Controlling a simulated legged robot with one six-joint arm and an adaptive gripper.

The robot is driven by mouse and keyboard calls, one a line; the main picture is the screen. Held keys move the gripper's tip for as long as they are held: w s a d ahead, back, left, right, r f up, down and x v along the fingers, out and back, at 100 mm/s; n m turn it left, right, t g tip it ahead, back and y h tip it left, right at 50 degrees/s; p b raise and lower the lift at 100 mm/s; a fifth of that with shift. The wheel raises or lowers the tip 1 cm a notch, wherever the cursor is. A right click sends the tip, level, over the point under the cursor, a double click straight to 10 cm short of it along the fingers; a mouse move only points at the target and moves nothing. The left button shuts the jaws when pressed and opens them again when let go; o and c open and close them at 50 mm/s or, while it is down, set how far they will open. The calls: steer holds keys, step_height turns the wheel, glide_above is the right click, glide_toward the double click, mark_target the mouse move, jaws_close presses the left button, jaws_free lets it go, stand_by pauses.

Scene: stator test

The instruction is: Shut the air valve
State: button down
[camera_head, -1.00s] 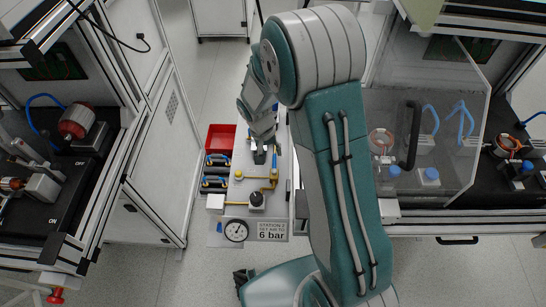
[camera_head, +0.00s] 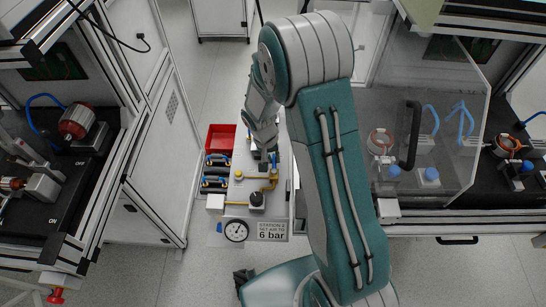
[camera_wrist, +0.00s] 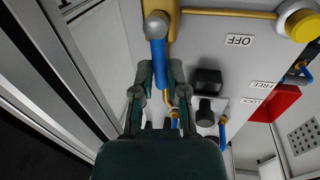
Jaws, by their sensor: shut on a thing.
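The air valve's blue lever (camera_wrist: 158,62) lies between the two fingers of my gripper (camera_wrist: 160,75) in the wrist view. The lever runs down in that picture from a grey hub (camera_wrist: 156,24) on the yellow pipe (camera_wrist: 230,13). An OFF label (camera_wrist: 240,40) is to the right of the lever, apart from it. In the head view my gripper (camera_head: 270,162) is low over the right part of the air panel (camera_head: 230,200), shut on the lever. My gripper and arm hide most of the valve there.
A yellow knob (camera_head: 239,174), a black knob (camera_head: 257,198), a gauge (camera_head: 236,231) and a "6 bar" sign (camera_head: 273,232) are on the panel. A red bin (camera_head: 221,137) is behind. White cabinets stand left; a clear-doored machine (camera_head: 430,140) stands right.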

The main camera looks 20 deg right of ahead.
steer(key=shift+a, duration=0.1)
steer(key=n, duration=0.1)
steer(key=a+n, duration=0.1)
steer(key=n, duration=0.1)
steer(key=shift+n+t, duration=0.3)
steer(key=n, duration=0.1)
steer(key=a+n, duration=0.1)
steer(key=n, duration=0.2)
steer(key=shift+s+a+n+t, duration=0.25)
steer(key=shift+n+t, duration=0.15)
steer(key=n, duration=0.1)
steer(key=a+n, duration=0.1)
steer(key=n, duration=0.1)
steer(key=s+n+t, duration=0.1)
steer(key=n, duration=0.1)
steer(key=shift+s+a+y, duration=0.1)
steer(key=shift+a+y, duration=0.05)
steer(key=shift+y, duration=0.15)
steer(key=shift+s+a+n+y, duration=0.1)
steer(key=shift+s+n+y, duration=0.1)
steer(key=shift+n, duration=0.55)
steer(key=shift+s+a+n+y, duration=0.1)
steer(key=shift+s+n, duration=0.15)
steer(key=shift+n, duration=0.55)
steer(key=shift+s+a+n+y, duration=0.1)
steer(key=shift+s+n, duration=0.1)
steer(key=shift+n, duration=0.55)
steer(key=c, duration=0.7)
jaws_free()
steer(key=shift+f, duration=0.1)
